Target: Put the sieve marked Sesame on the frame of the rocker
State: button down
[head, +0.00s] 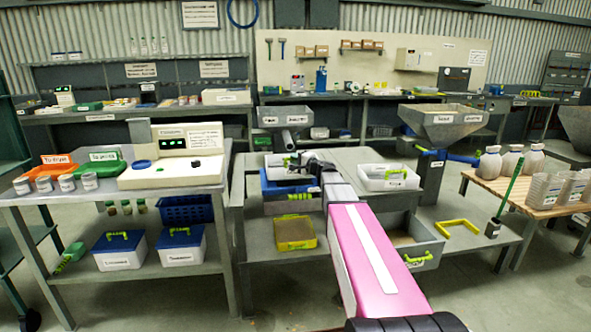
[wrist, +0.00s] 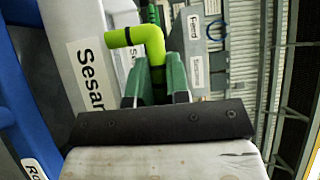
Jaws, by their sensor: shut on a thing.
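The white sieve (wrist: 92,95), whose label reads "Sesam…" with the end cut off, fills the left of the wrist view. My gripper (wrist: 157,82) has its green fingers shut on the sieve's bright green handle (wrist: 133,37). In the head view my gripper (head: 298,158) is over the white sieve (head: 274,172), partly hiding it. The blue frame of the rocker (head: 286,188) is just below the sieve. In the wrist view the blue frame (wrist: 32,105) runs along the left, with a label starting "Ro". I cannot tell whether the sieve touches the frame.
Another white sieve (head: 397,178) with a green handle stands right of my arm. A yellow sieve (head: 295,233) and a grey tray (head: 427,252) are on the lower shelf. A grey hopper (head: 440,122) stands at the right. The left table (head: 125,200) holds jars and trays.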

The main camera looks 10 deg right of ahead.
aim_at(296, 172)
jog(key=shift+d+f, duration=0.1)
jog(key=shift+f, duration=2)
jog(key=c, duration=1.1)
grip_release()
jog(key=v, duration=1.2)
